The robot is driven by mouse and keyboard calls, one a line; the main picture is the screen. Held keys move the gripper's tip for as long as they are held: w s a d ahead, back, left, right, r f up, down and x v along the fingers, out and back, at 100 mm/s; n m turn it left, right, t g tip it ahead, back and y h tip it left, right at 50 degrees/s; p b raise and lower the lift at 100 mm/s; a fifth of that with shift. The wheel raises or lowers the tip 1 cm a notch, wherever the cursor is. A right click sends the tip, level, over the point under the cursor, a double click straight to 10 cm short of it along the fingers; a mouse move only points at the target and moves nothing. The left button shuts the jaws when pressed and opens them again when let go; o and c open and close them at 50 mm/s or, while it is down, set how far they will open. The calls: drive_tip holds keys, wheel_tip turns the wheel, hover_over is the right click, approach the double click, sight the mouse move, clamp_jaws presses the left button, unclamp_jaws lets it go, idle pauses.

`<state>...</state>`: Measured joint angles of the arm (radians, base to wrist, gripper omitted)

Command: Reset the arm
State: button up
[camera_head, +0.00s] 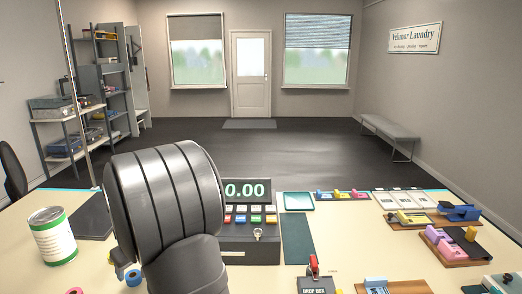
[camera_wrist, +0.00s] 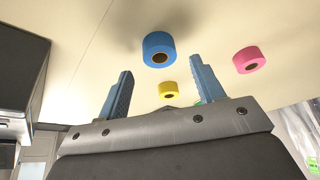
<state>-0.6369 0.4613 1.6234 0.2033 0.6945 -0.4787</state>
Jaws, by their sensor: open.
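My gripper (camera_wrist: 160,65) is open in the wrist view, its two blue-grey fingers apart with nothing held between them. Past the fingers, a blue roll (camera_wrist: 158,50), a yellow roll (camera_wrist: 168,90) and a pink roll (camera_wrist: 250,60) rest on the pale counter, apart from the fingers. In the head view my dark arm covers the middle left and hides most of the gripper. The blue roll (camera_head: 133,279) shows beside the arm there, and the pink roll (camera_head: 75,291) is at the bottom edge.
A white and green can (camera_head: 52,236) stands on the counter (camera_head: 30,277) at left. A cash register (camera_head: 248,243) is right of my arm. A red-handled device (camera_head: 314,275) stands in front. Boards with coloured pieces (camera_head: 455,245) fill the right side. A dark mat (camera_head: 298,238) lies flat.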

drive_tip(key=v, duration=0.8)
drive_tip(key=x, duration=1.2)
drive_tip(key=shift+s, duration=0.1)
drive_tip(key=shift+a+r, duration=0.1)
drive_tip(key=shift+r, duration=0.2)
wheel_tip(320, 180, up, 4)
drive_tip(key=shift+f, duration=0.2)
drive_tip(key=w+d+r, duration=0.2)
drive_tip(key=d+r, duration=0.9)
drive_tip(key=d, duration=0.1)
drive_tip(key=w+d+m, duration=0.2)
drive_tip(key=d, duration=0.4)
drive_tip(key=w+d+m+h, duration=0.1)
drive_tip(key=w+d+m, duration=0.1)
drive_tip(key=d, duration=0.4)
drive_tip(key=w+d+m+t+h, duration=0.1)
drive_tip(key=w+d+m, duration=0.1)
drive_tip(key=d, duration=0.5)
drive_tip(key=shift+w+r, duration=0.25)
drive_tip(key=shift+w, duration=0.1)
drive_tip(key=d+m+h, duration=0.2)
drive_tip(key=d+m, duration=0.3)
drive_tip(key=d, duration=1.4)
drive_tip(key=shift+m, duration=0.4)
drive_tip(key=shift+s, duration=0.15)
